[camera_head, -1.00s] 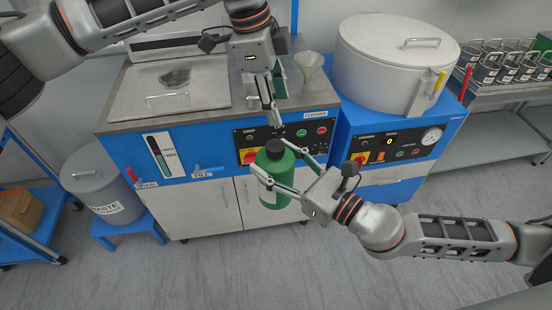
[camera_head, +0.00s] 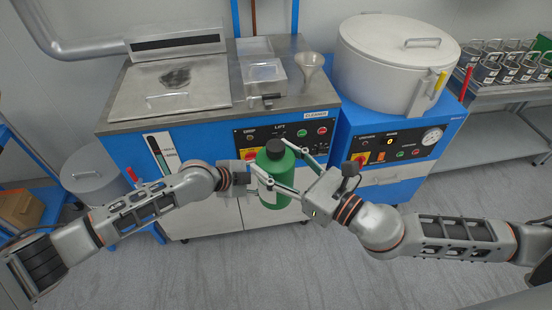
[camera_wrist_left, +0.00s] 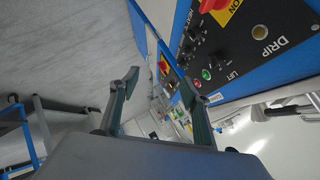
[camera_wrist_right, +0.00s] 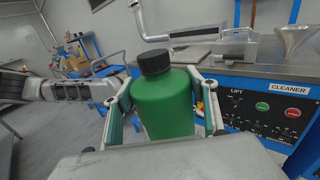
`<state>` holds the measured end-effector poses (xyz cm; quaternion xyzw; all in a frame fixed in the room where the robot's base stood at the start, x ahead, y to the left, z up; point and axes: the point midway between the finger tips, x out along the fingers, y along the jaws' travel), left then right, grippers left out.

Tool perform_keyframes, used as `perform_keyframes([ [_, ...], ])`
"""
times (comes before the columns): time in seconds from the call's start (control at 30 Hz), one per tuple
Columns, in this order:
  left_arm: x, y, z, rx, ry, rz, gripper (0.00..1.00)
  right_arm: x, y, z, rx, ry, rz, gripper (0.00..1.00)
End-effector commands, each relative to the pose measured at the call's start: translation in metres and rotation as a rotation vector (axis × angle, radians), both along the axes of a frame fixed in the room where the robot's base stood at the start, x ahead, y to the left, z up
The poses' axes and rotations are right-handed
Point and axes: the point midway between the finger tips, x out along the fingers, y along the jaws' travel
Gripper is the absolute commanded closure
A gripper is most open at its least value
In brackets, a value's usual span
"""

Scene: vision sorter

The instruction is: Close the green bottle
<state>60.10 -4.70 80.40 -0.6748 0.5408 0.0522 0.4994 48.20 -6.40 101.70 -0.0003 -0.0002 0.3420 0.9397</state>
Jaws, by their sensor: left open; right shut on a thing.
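The green bottle (camera_head: 272,172) is upright in front of the blue cleaner cabinet, with a black cap (camera_head: 275,147) on its top. Whether the cap is tight cannot be told. My right gripper (camera_head: 274,171) is shut around the bottle body from the right. In the right wrist view the bottle (camera_wrist_right: 163,105) stands between the fingers, with the cap (camera_wrist_right: 154,62) above them. My left gripper (camera_head: 252,174) is just left of the bottle, its fingers partly hidden in the head view. In the left wrist view its fingers (camera_wrist_left: 160,100) are apart with nothing between them.
The blue cleaner cabinet (camera_head: 210,205) stands behind the bottle, with a control panel at its front. A funnel (camera_head: 309,68) and a clear box (camera_head: 265,80) are on its top. A large lidded pot (camera_head: 385,65) stands to the right. The floor in front is clear.

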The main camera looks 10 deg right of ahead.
Motion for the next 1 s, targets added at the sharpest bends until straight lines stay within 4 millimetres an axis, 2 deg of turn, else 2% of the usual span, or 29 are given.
perform_keyframes([
  [0.03,-0.015,-0.002,-0.013,-0.030,0.030,0.020,0.53,0.000,0.000,0.001,0.001,-0.001,0.000,1.00],
  [0.1,-0.031,-0.004,-0.026,-0.070,0.067,0.057,0.53,0.000,0.000,0.001,0.001,-0.001,0.000,1.00],
  [0.23,-0.059,-0.008,-0.042,-0.153,0.147,0.137,0.53,0.000,0.000,0.001,0.001,-0.001,0.000,1.00],
  [0.43,-0.092,-0.007,-0.053,-0.283,0.252,0.284,0.53,0.000,0.000,0.001,0.001,-0.001,0.000,1.00],
  [0.57,-0.108,0.003,-0.056,-0.365,0.298,0.391,0.53,0.000,0.000,0.001,0.001,-0.001,0.000,1.00],
  [0.77,-0.127,0.035,-0.062,-0.471,0.347,0.577,0.53,0.000,0.000,0.001,0.001,-0.001,0.000,1.00],
  [0.87,-0.138,0.061,-0.067,-0.511,0.363,0.679,0.53,0.000,0.000,0.001,0.001,-0.001,0.000,1.00],
  [1.0,-0.156,0.104,-0.078,-0.549,0.374,0.826,0.53,0.000,0.000,0.001,0.001,-0.001,0.000,1.00],
])
